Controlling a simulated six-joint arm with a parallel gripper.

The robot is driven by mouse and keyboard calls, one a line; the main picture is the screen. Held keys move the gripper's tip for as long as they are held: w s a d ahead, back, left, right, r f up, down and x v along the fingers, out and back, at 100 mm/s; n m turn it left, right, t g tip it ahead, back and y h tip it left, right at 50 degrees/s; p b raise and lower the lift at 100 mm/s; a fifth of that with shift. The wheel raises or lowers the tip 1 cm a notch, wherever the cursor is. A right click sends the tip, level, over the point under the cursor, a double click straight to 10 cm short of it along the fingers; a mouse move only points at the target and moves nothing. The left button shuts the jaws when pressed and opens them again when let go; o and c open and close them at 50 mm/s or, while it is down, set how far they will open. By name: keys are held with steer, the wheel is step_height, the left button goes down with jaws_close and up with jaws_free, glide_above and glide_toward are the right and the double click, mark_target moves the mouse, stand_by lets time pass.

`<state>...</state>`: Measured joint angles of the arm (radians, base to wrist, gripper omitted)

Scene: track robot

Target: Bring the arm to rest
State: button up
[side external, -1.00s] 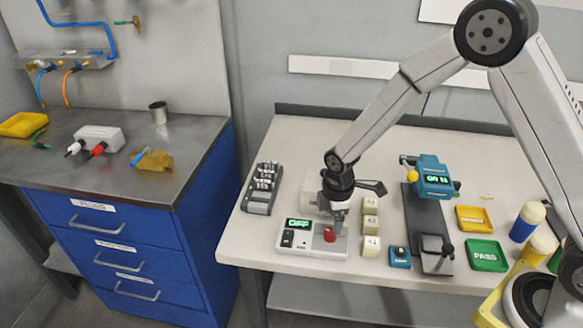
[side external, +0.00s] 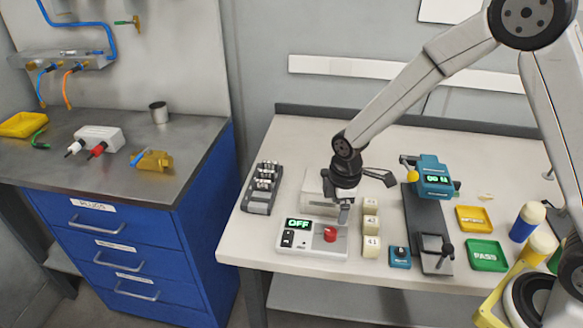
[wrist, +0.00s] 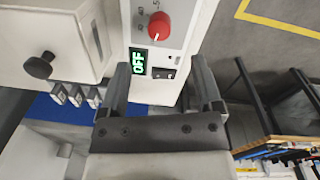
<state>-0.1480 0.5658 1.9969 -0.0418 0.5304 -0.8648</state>
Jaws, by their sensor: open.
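My gripper (side external: 343,212) hangs over the left part of the white bench, just above and behind the white control box (side external: 317,251). In the wrist view my gripper (wrist: 162,82) has its two dark fingers apart with nothing between them. The control box also shows in the wrist view (wrist: 193,14). Its green display (side external: 299,224) reads OFF, and its red knob (side external: 330,234) is clear of the fingers. In the wrist view the red knob (wrist: 159,25) lies beyond the fingertips.
A white block-like unit (side external: 312,190) stands close behind my gripper. Numbered cream blocks (side external: 371,224) are to its right, then a teal gauge (side external: 434,178) on a dark stand. Yellow (side external: 473,219) and green (side external: 487,255) trays lie further right. The rear bench middle is clear.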

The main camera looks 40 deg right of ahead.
steer(key=s+d+r+m+t, duration=0.1)
steer(key=s+d+r+m, duration=0.1)
steer(key=s+m, duration=0.4)
steer(key=s+d+r+m+t, duration=0.1)
steer(key=s+d+r+m, duration=0.2)
steer(key=s+r+m, duration=0.2)
steer(key=shift+s+d+m, duration=0.35)
steer(key=shift+s+m, duration=0.15)
steer(key=shift+s, duration=0.45)
